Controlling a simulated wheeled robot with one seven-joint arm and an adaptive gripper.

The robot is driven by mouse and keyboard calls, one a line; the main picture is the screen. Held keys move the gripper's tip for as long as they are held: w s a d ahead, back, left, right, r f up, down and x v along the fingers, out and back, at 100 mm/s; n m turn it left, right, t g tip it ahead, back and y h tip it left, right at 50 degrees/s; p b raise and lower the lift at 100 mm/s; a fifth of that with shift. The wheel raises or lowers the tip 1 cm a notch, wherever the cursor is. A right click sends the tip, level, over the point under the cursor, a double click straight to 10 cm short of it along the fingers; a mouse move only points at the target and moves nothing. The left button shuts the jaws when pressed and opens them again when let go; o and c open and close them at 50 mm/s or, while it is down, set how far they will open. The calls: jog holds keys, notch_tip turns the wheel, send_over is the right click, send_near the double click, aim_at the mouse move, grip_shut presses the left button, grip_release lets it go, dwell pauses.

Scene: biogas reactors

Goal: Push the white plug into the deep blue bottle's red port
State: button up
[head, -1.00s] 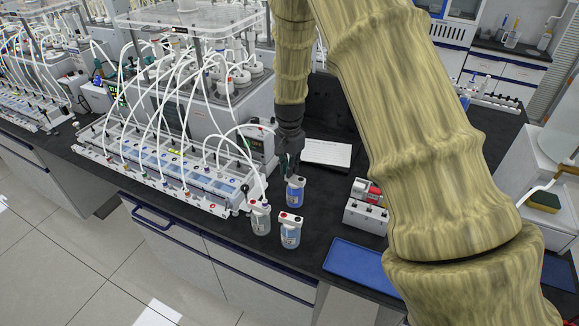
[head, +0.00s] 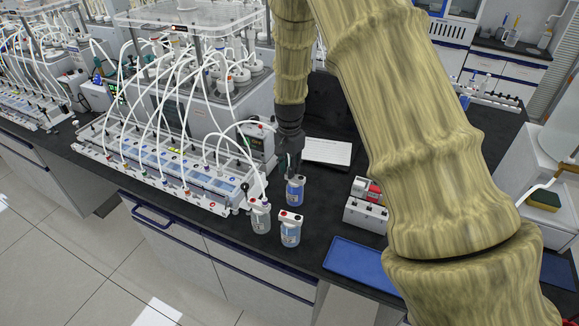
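The deep blue bottle (head: 295,193) stands upright on the dark bench, behind the light blue bottle. My gripper (head: 291,169) points down directly over its cap and covers much of the top. I cannot tell whether the fingers touch the cap. The red port is not clearly visible behind the fingers. I cannot make out the white plug; it may be hidden at the fingertips. The finger opening is too small and dark to read.
A light blue bottle (head: 290,230) and a pale bottle (head: 260,217) with a tube stand in front. The tubed reactor rack (head: 160,165) is left. A white block with a red item (head: 367,203) and a blue tray (head: 354,262) lie right. A white keyboard-like panel (head: 327,151) lies behind.

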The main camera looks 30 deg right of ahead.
jog(key=shift+o, duration=0.4)
notch_tip(320, 180, up, 12)
dwell(0.5)
